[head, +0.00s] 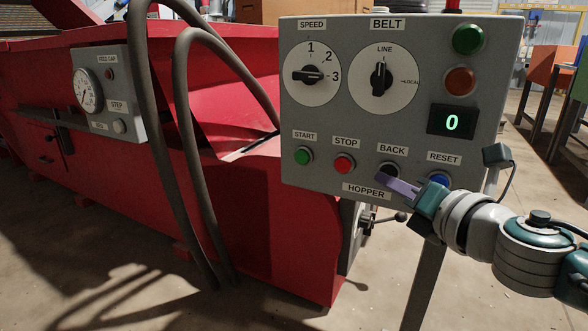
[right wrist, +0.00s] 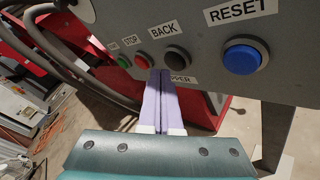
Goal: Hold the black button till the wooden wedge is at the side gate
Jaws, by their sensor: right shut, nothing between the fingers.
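The black button (head: 389,169) is under the BACK label on the grey control panel (head: 420,105). It also shows in the right wrist view (right wrist: 177,57). My right gripper (head: 382,182) is shut and empty, its purple fingers pointing at the panel. In the head view the fingertips overlap the lower edge of the black button. In the right wrist view the fingertips (right wrist: 160,73) show just left of and below the button. I cannot tell whether they touch the panel. I see no wooden wedge and cannot make out a side gate. My left gripper is not in view.
Red STOP (head: 344,162) and green START (head: 303,156) buttons are to the left. The display (head: 452,122) reads 0. A red machine (head: 240,215) with thick hoses stands left.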

